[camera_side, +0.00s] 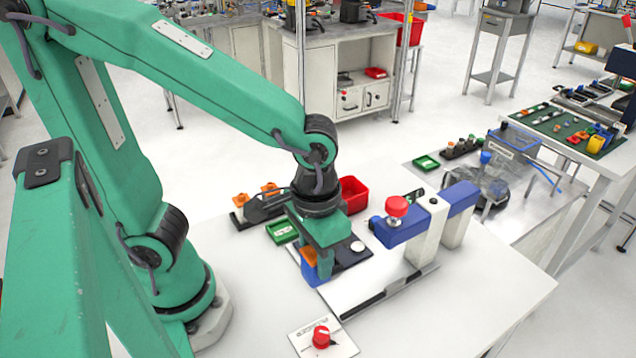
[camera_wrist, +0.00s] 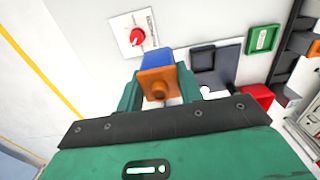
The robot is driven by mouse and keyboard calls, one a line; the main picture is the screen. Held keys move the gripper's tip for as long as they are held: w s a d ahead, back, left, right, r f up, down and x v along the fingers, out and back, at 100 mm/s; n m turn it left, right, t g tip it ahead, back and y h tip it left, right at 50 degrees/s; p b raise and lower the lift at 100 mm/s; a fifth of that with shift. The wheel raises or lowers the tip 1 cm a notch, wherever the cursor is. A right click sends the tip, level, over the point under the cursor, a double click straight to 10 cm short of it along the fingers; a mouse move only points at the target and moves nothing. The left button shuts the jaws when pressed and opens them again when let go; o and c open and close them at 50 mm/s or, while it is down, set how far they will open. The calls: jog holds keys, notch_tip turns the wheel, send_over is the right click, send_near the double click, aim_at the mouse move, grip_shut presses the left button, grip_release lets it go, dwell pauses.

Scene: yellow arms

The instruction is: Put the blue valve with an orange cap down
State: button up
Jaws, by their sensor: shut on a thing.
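The blue valve with an orange cap (camera_side: 309,257) is held between the fingers of my gripper (camera_side: 325,246) at the left end of a dark plate. In the wrist view the valve (camera_wrist: 157,62) shows its orange cap toward the camera and its blue body beyond, with a green finger of my gripper (camera_wrist: 158,88) on each side. My gripper is shut on the valve. In the side view a finger covers part of the valve, and I cannot tell whether its underside touches the surface.
A dark plate (camera_side: 352,252) with a round white spot lies beside the valve. A blue and white device with a red knob (camera_side: 397,206) stands to the right. A red dial (camera_side: 321,337) is at the front. A green tray (camera_side: 281,231) and red bin (camera_side: 353,194) are behind.

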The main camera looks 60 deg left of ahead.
jog(key=a+n, duration=0.1)
jog(key=w+n, duration=0.1)
jog(key=shift+a+n, duration=0.4)
jog(key=w+a+n, duration=0.2)
jog(key=a+n, duration=0.8)
jog(key=n, duration=0.5)
jog(key=shift+w+a+f, duration=0.15)
jog(key=shift+f, duration=0.2)
send_near(283, 231)
jog(key=shift+f, duration=2)
jog(key=shift+f, duration=0.15)
